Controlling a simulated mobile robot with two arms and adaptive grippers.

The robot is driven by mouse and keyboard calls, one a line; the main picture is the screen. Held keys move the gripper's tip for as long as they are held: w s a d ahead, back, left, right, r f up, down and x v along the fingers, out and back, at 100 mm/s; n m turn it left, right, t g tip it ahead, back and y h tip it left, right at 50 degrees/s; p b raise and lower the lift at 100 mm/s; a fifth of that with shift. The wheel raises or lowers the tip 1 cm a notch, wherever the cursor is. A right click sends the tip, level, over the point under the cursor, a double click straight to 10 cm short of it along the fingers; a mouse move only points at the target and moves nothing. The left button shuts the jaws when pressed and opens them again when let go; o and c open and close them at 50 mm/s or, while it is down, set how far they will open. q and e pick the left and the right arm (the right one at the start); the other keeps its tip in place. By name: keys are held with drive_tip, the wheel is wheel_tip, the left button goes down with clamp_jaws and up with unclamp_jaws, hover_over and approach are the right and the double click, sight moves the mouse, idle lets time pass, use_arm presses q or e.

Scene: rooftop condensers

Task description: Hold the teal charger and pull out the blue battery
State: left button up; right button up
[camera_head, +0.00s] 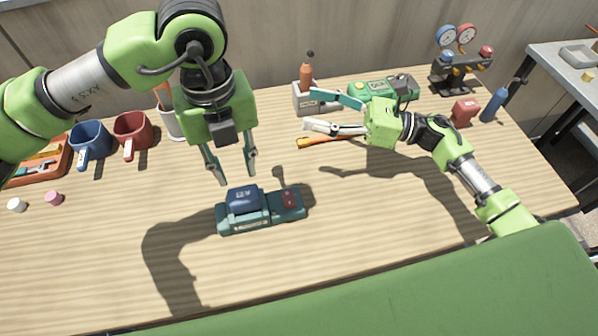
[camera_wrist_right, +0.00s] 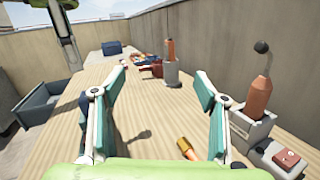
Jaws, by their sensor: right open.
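The teal charger (camera_head: 262,224) lies on the wooden table in front of me, with a red patch at its right end. The blue battery (camera_head: 243,197) sits on the left part of the charger. My left gripper (camera_head: 236,178) hangs above and just behind the battery, fingers pointing down, open and empty. My right gripper (camera_head: 309,109) is further back and to the right, open and empty, fingers pointing left. I cannot make out the charger or battery in that view.
An orange-handled tool (camera_head: 325,142) lies beneath my right gripper. Behind it stand a grey holder (camera_head: 308,99) with an orange handle and a green device (camera_head: 392,87). Blue (camera_head: 92,138) and red (camera_head: 133,130) cups stand at left. The table right of the charger is clear.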

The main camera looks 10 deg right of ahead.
drive_tip(key=s+a+f+n+g, duration=0.1)
drive_tip(key=s+a+n+g, duration=0.1)
drive_tip(key=s, duration=0.2)
drive_tip(key=s+a+f+n+g, duration=0.2)
drive_tip(key=s+g, duration=0.1)
drive_tip(key=s, duration=0.1)
drive_tip(key=s+a+f+n+g, duration=0.1)
drive_tip(key=s+a+n+g, duration=0.1)
drive_tip(key=s+a, duration=0.1)
drive_tip(key=shift+s+f+g, duration=0.25)
drive_tip(key=shift+s+g, duration=0.05)
drive_tip(key=shift+s, duration=0.1)
drive_tip(key=shift+s+f+n, duration=0.15)
drive_tip(key=shift+f+n, duration=0.15)
approach(267, 203)
drive_tip(key=a, duration=0.1)
drive_tip(key=a+r, duration=0.1)
drive_tip(key=a, duration=0.1)
drive_tip(key=shift+s+r, duration=0.2)
drive_tip(key=a, duration=0.7)
drive_tip(key=shift+s+a+f, duration=0.1)
drive_tip(key=shift+a+f, duration=0.15)
